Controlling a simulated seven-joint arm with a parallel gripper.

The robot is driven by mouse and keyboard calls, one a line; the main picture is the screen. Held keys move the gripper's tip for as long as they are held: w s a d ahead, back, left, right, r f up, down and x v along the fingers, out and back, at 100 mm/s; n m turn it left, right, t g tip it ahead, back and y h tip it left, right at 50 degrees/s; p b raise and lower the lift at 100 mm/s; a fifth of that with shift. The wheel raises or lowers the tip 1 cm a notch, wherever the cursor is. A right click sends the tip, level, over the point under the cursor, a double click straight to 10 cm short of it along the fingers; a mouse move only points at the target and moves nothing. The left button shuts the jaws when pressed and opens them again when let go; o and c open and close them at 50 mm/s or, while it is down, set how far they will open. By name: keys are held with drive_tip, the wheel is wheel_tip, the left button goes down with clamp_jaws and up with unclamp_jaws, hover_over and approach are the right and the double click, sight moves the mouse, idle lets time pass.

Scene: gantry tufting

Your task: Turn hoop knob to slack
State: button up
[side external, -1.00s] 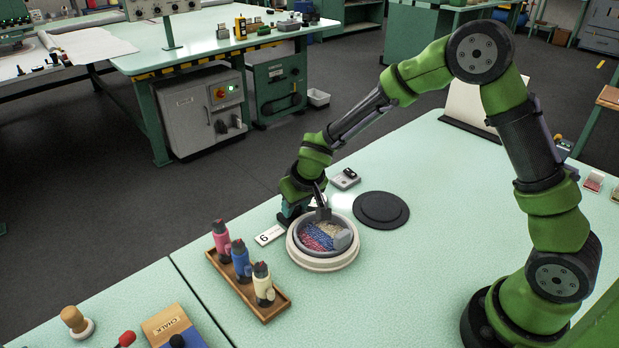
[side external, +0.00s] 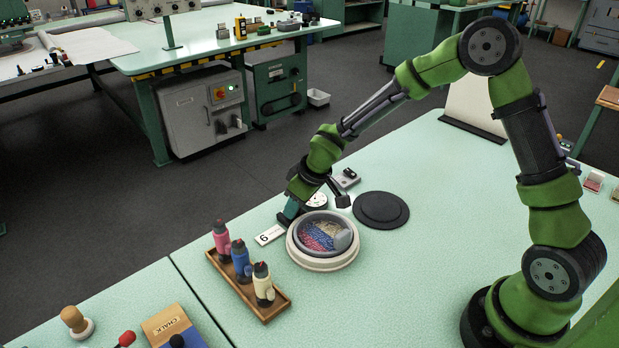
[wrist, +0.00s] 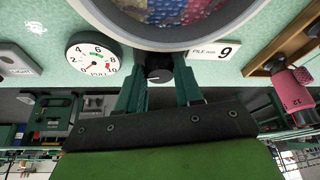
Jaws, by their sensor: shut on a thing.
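The round hoop (side external: 301,247) stands on the pale green table with pink, blue and cream tufts inside its grey ring. Its rim also shows at the top of the wrist view (wrist: 225,35). The small dark hoop knob (wrist: 158,75) sticks out from the hoop's side. My gripper (wrist: 159,78) is shut on this knob, one green finger on each side. In the side view my gripper (side external: 288,214) is low at the hoop's far left edge and hides the knob. A white PULL dial (wrist: 93,58) stands beside the hoop; its red needle seems to point low, near 0.
A wooden tray (side external: 277,307) with pink, blue and cream bottles stands to the left. A black disc (side external: 381,209) lies right of the hoop. A small grey box (side external: 346,178) is behind.

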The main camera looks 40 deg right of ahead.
drive_tip(key=o, duration=1)
drive_tip(key=shift+o, duration=0.2)
drive_tip(key=v, duration=1.7)
drive_tip(key=shift+w+a, duration=0.1)
